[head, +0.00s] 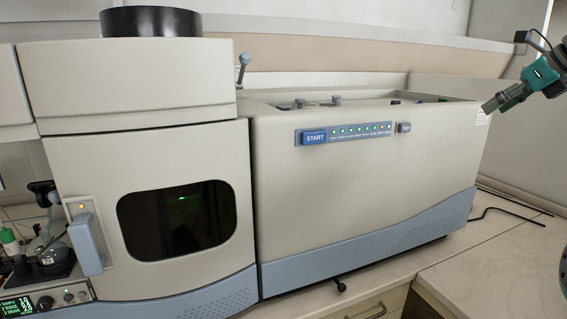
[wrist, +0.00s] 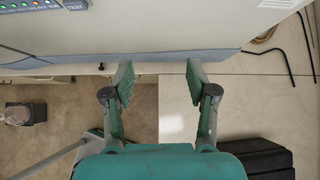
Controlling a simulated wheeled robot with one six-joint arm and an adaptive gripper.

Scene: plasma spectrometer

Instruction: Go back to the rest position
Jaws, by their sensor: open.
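My gripper (head: 490,105) shows at the upper right of the head view, teal, pointing down and left by the right end of the spectrometer (head: 350,185). In the wrist view my gripper (wrist: 158,78) is open, its two fingers apart with nothing between them. The spectrometer's pale front (wrist: 180,25) fills the top of that view, beyond the fingertips. The blue START button (head: 314,138) and a row of lit indicators are on its front. The chamber door (head: 150,200) at the left looks shut, with a green glow in its dark window.
The pale counter (head: 500,270) runs to the right of the spectrometer, with a black cable (head: 510,212) on it. Glassware and a small display unit (head: 45,303) stand at the far left. Below the gripper, the wrist view shows brown floor (wrist: 75,100) and a dark ridged object (wrist: 258,158).

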